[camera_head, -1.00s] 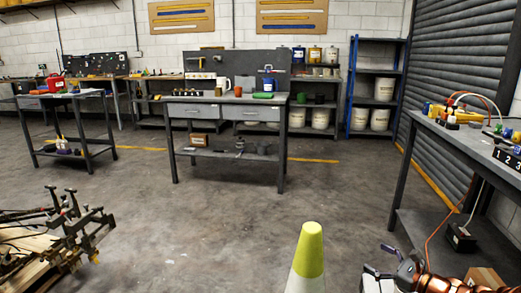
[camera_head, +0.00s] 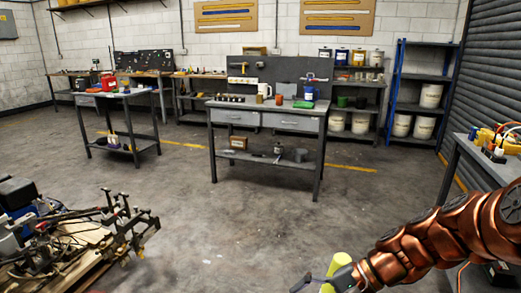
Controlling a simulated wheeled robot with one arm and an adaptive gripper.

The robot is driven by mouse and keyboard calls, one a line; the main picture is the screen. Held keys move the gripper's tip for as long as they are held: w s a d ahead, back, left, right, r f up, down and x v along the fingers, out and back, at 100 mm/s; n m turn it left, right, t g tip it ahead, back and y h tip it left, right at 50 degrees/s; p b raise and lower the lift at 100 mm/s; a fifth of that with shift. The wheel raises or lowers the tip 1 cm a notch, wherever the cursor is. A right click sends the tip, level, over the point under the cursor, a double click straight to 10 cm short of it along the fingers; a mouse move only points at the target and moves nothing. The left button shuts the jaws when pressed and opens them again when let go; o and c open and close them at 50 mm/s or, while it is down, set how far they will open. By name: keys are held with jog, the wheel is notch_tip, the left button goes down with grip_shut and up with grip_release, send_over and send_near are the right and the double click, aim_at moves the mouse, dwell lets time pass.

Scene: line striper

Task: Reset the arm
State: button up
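My copper-coloured arm (camera_head: 425,240) reaches in from the right edge and runs down and left to the bottom of the picture. My gripper (camera_head: 318,284) is at its end, at the bottom edge and partly cut off. One dark finger shows pointing left, and I cannot tell whether it is open or shut. No held object is visible. The yellow top of a cone (camera_head: 340,262) shows right behind the gripper, and the rest of the cone is hidden or out of frame.
A grey workbench with drawers (camera_head: 268,119) stands ahead, with a smaller table (camera_head: 122,94) to its left. A loaded pallet (camera_head: 75,252) lies at lower left. A side bench (camera_head: 480,158) is at right. The floor in the middle is clear.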

jog(key=s+d+r+n+h+p, duration=0.4)
jog(key=s+r+h+p, duration=0.1)
jog(key=s, duration=0.4)
jog(key=s+d+r+n+g+h+p, duration=0.1)
jog(key=s+d+r+n+h+p, duration=0.2)
jog(key=s, duration=0.6)
notch_tip(320, 180, up, 3)
jog(key=d+h+p, duration=0.1)
jog(key=h+p, duration=0.1)
jog(key=p, duration=0.1)
jog(key=shift+r+n, duration=0.2)
jog(key=shift+n, duration=0.2)
